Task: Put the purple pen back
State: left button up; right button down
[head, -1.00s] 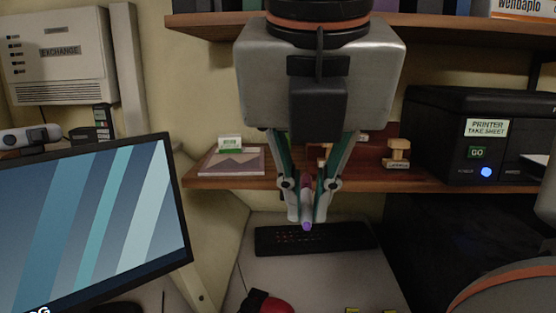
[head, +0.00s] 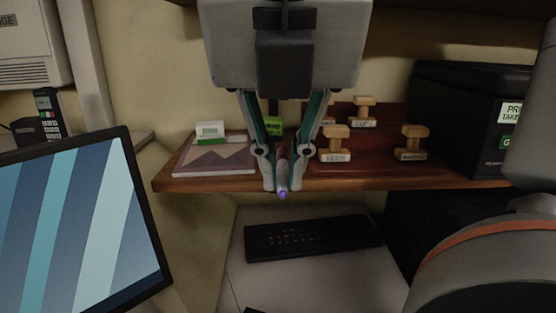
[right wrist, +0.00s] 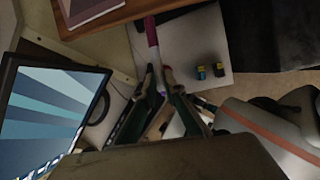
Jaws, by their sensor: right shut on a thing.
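My right gripper (head: 281,187) is shut on the purple pen (head: 282,194) in the head view. In the right wrist view the pen (right wrist: 152,38) sticks out past the right fingertips (right wrist: 158,80), with a magenta-purple section and a pale body. The fingers hide part of the pen. I cannot make out a pen holder. My left gripper is not in view.
A wooden shelf (head: 380,177) carries a notepad (head: 215,160), several wooden-handled stamps (head: 335,143) and a small green item (head: 273,126). A black printer (head: 470,115) stands at right. A keyboard (head: 313,238) lies below, and a monitor (head: 75,230) stands at left.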

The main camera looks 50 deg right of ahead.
jog(key=w+d, duration=0.4)
jog(key=d, duration=0.1)
jog(key=w+d+f, duration=0.1)
jog(key=w+d, duration=0.3)
jog(key=d, duration=0.1)
jog(key=w+d+f, duration=0.1)
jog(key=w+d, duration=0.3)
jog(key=d, duration=0.1)
jog(key=shift+w+d+f+b, duration=0.1)
jog(key=shift+w+d+b, duration=0.15)
jog(key=shift+b, duration=0.15)
jog(key=shift+f, duration=0.8)
notch_tip(320, 180, down, 2)
jog(key=shift+s+f+b, duration=0.1)
jog(key=shift+b, duration=0.35)
jog(key=shift+w+d+f, duration=0.15)
jog(key=shift+w+f, duration=0.05)
jog(key=shift+f, duration=0.3)
jog(key=shift+s+r, duration=0.1)
jog(key=shift+r, duration=0.1)
jog(key=shift+f, duration=0.3)
jog(key=c, duration=2.1)
grip_release()
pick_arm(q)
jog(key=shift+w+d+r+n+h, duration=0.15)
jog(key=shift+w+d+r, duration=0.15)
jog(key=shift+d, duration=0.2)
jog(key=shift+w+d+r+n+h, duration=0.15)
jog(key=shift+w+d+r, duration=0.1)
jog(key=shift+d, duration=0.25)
